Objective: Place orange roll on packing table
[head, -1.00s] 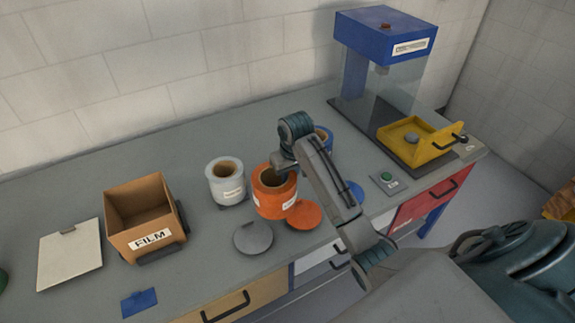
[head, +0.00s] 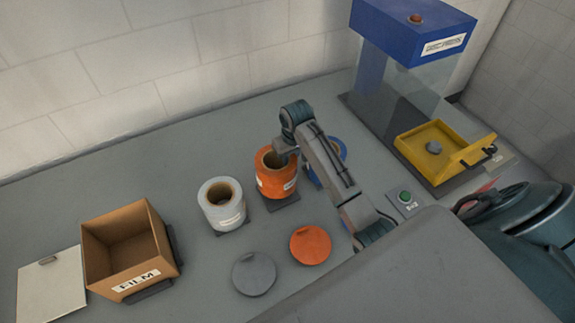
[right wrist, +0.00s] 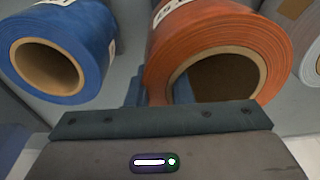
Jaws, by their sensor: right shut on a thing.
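The orange roll (head: 268,184) is upright, with a white label and an open core, and appears raised above its dark stand (head: 286,203) on the grey bench. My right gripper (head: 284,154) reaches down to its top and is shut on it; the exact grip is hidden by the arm. In the right wrist view the orange roll (right wrist: 215,40) fills the middle, right at the gripper. My left gripper is not in view. I cannot pick out a separate packing table in these views.
A white roll (head: 222,212) stands left of the orange one, a blue roll (head: 339,150) close on its right. Grey (head: 254,274) and orange (head: 310,245) discs lie in front. A cardboard film box (head: 125,250) is at left, a blue machine with yellow tray (head: 432,165) at right.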

